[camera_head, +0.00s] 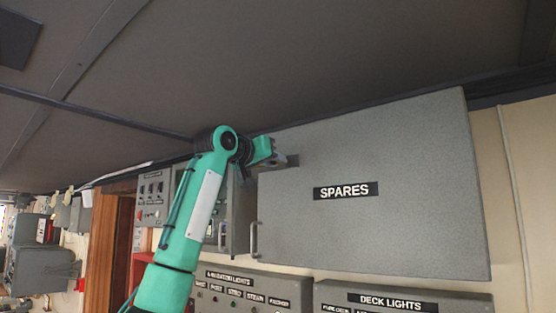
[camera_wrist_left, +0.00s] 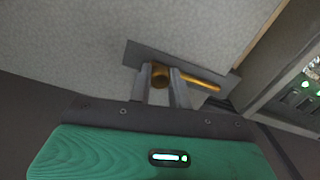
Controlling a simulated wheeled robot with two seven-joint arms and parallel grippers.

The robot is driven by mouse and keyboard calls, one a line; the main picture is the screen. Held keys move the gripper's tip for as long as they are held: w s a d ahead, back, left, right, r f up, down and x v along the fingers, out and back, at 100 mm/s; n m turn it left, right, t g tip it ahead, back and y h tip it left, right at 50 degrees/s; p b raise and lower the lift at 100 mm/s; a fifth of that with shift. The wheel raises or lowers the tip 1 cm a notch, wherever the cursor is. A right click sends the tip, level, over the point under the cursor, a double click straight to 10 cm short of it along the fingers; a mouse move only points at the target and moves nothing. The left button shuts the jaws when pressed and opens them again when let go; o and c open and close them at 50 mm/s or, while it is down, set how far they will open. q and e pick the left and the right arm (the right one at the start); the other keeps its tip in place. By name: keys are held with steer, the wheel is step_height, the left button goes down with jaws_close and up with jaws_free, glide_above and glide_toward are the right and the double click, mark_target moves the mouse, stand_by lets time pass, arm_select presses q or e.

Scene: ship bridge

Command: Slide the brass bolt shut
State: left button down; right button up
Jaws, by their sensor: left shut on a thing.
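The brass bolt (camera_wrist_left: 203,81) lies on a dark backing plate (camera_wrist_left: 134,54) on a grey door face in the left wrist view. My left gripper (camera_wrist_left: 163,82) has its two fingers closed around the bolt's round brass knob, with the rod reaching right from it toward the door edge. In the head view my left gripper (camera_head: 283,160) is at the upper left of the grey SPARES locker door (camera_head: 390,215). The bolt is hidden there behind the gripper. Whether the rod's end passes the door edge is hard to tell. My right gripper is not in view.
Left of the SPARES door, a grey box (camera_head: 240,210) with a handle hangs beside it. The NAVIGATION LIGHTS panel (camera_head: 245,285) and DECK LIGHTS panel (camera_head: 400,300) sit below. The dark ceiling (camera_head: 300,60) is close above my left arm.

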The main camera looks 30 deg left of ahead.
arm_select(q)
steer(key=a, duration=0.3)
steer(key=shift+w+a+r, duration=0.1)
steer(key=shift+r, duration=0.05)
steer(key=c, duration=1.4)
jaws_free()
steer(key=shift+a, duration=0.1)
steer(key=shift+c, duration=0.2)
steer(key=shift+o, duration=0.7)
steer(key=shift+w+a, duration=0.1)
steer(key=shift+a, duration=0.05)
steer(key=s+a+b, duration=0.1)
steer(key=s+b, duration=0.6)
steer(key=s, duration=0.7)
steer(key=shift+w+a+f, duration=0.1)
steer(key=shift+w+f, duration=0.05)
steer(key=shift+f, duration=0.1)
